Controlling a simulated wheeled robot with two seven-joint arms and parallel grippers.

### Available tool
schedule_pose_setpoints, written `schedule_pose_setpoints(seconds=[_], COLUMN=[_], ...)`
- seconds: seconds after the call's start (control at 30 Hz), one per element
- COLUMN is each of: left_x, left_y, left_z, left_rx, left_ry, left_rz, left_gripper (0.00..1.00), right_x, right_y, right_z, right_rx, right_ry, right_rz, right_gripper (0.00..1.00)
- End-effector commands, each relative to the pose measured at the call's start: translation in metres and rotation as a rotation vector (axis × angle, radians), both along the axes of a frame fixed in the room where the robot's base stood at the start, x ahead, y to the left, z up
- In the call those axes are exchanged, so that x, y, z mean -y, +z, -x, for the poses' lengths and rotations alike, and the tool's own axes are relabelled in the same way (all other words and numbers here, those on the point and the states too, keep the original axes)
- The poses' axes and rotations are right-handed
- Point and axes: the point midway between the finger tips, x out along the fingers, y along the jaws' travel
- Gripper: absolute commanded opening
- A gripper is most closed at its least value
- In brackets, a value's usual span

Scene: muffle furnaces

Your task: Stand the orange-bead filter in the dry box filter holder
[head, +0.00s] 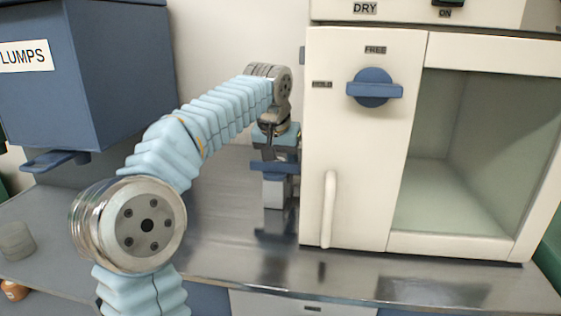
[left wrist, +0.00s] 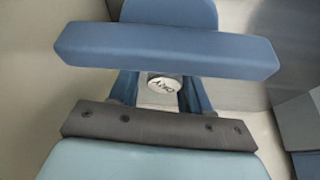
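My left arm reaches to the left side of the dry box (head: 315,200), and its left gripper (head: 275,165) points down there, close to the cabinet wall. Blue parts and a pale grey block (head: 275,192) show at and below the gripper; I cannot tell where gripper ends and held or standing thing begins. In the left wrist view a white round label (left wrist: 165,84) with dark letters sits between two blue side pieces, behind a wide blue bar (left wrist: 165,49). No orange beads show, so I cannot make out the filter. The filter holder is not clearly visible. My right gripper is out of view.
The dry box has a blue knob (head: 374,88), a white handle (head: 328,208) and a window into an empty-looking chamber. A blue bin marked LUMPS (head: 112,80) hangs at the left. A grey cylinder (head: 15,241) stands lower left. The steel counter (head: 225,225) is clear in front.

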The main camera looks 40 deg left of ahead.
Motion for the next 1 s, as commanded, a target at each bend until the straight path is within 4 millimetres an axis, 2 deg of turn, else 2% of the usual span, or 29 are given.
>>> schedule_pose_setpoints(seconds=[0.03,0.07,0.47,0.57,0.9,1.0], left_x=[-0.001,-0.001,-0.004,-0.003,0.01,0.012], left_y=[-0.005,-0.005,-0.001,0.014,0.088,0.102], left_z=[0.001,0.001,0.002,0.002,0.029,0.035], left_rx=[-0.013,-0.013,-0.017,-0.014,-0.005,-0.006], left_ry=[0.003,0.003,0.009,0.008,0.004,0.003], left_rz=[0.0,0.0,-0.002,-0.002,-0.002,-0.001], left_gripper=[0.61,0.65,0.65,0.65,0.65,0.65], right_x=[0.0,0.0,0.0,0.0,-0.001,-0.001], right_y=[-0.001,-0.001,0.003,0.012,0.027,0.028], right_z=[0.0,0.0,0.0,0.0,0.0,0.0], right_rx=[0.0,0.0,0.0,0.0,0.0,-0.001], right_ry=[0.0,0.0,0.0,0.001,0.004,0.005], right_rz=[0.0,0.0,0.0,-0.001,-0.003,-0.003], right_gripper=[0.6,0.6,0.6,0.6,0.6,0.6])
